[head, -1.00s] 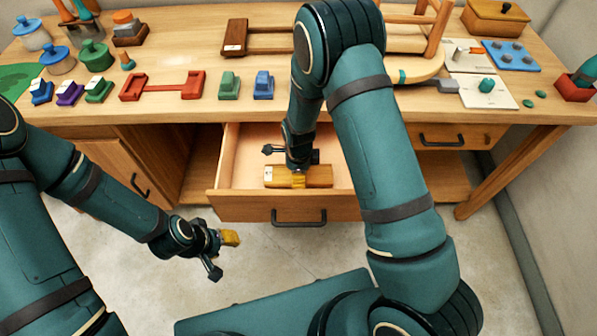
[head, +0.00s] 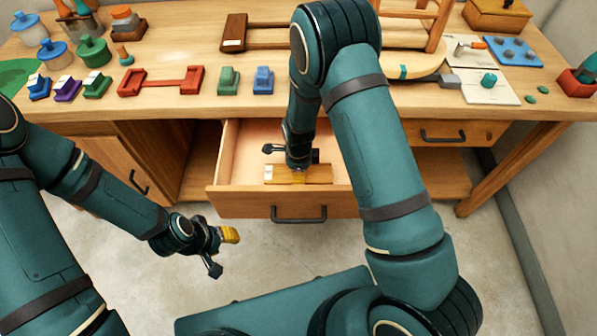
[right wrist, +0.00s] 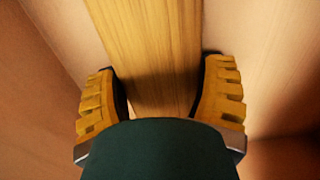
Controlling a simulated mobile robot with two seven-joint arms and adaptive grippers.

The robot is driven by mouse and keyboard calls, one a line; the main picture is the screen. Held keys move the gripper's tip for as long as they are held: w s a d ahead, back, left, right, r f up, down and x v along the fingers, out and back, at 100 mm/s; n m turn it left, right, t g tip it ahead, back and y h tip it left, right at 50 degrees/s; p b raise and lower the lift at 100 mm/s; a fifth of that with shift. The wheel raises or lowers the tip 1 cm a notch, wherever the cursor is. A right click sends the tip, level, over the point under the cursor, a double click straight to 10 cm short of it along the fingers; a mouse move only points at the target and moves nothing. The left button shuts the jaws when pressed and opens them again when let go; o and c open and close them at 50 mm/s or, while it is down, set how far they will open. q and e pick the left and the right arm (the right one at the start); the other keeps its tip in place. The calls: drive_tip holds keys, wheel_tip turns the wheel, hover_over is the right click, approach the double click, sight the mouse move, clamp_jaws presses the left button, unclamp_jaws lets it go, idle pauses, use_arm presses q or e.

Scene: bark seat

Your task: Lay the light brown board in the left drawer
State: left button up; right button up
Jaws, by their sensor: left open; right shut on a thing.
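The light brown board (head: 318,175) lies lengthwise across the inside of the open left drawer (head: 240,205), low between its walls. Whether it touches the drawer floor is hard to tell. My right gripper (head: 297,168) reaches down into the drawer from above and is shut on the board near its middle. In the right wrist view the board (right wrist: 145,35) runs between the two ridged yellow fingers (right wrist: 160,80). My left gripper (head: 223,252) is open and empty in front of the drawer, over the floor.
A closed right drawer (head: 440,134) sits under the bench top. The bench top (head: 190,110) carries a red bracket (head: 160,81), small coloured blocks, lidded pots and a wooden frame (head: 300,38). My right arm hides part of the drawer's right side.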

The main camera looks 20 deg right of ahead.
drive_tip(key=shift+f, duration=0.25)
drive_tip(key=o, duration=1.2)
drive_tip(key=shift+o, duration=0.2)
drive_tip(key=shift+r, duration=0.15)
drive_tip(key=shift+r+p, duration=2.6)
drive_tip(key=shift+r, duration=0.8)
